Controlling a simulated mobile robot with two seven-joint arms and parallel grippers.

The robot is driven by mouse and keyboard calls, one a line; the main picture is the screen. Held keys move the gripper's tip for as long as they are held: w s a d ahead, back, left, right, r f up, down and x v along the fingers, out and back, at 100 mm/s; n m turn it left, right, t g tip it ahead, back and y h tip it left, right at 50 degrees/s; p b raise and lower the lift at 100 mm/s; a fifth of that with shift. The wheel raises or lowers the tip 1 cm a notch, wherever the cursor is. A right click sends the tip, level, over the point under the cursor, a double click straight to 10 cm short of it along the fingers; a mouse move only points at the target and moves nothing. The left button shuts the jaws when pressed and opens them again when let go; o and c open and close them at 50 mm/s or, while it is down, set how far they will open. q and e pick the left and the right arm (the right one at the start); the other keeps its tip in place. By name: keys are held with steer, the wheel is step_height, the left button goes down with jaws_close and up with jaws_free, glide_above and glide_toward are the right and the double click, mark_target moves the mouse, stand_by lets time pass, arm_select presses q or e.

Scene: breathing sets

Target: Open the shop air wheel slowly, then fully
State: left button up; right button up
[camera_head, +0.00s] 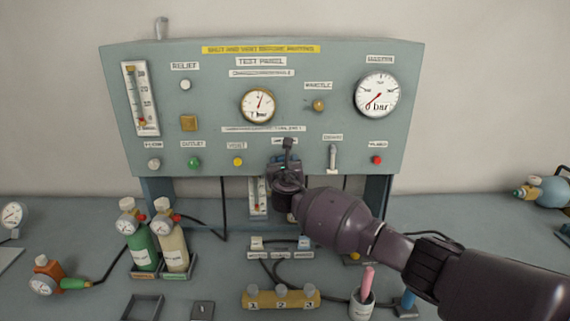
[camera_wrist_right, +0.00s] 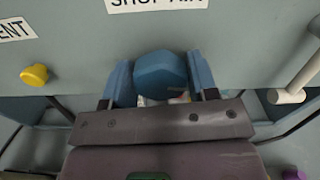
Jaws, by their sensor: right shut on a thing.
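The shop air wheel (camera_wrist_right: 162,76) is a blue, faceted knob under the SHOP AIR label (camera_wrist_right: 156,3) in the right wrist view. My right gripper (camera_wrist_right: 160,86) has one finger on each side of it and is shut on it. In the head view my right gripper (camera_head: 285,168) is at the panel's lower middle and mostly hides the wheel. The wheel's turn angle cannot be told. The large gauge (camera_head: 379,94) at the panel's upper right reads 0 bar. My left gripper is not in view.
The grey-green panel (camera_head: 220,135) carries a yellow knob (camera_head: 238,161) left of the wheel and a lever (camera_head: 333,158) right of it. A smaller gauge (camera_head: 257,105) sits above. Two cylinders (camera_head: 143,248) (camera_head: 173,249) and a yellow numbered block (camera_head: 281,299) stand on the bench below.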

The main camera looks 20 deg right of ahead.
steer(key=n, duration=0.4)
steer(key=shift+n, duration=0.4)
steer(key=n, duration=1.4)
steer(key=shift+f+n, duration=0.15)
steer(key=shift+n, duration=0.15)
steer(key=o, duration=0.9)
steer(key=shift+a, duration=0.1)
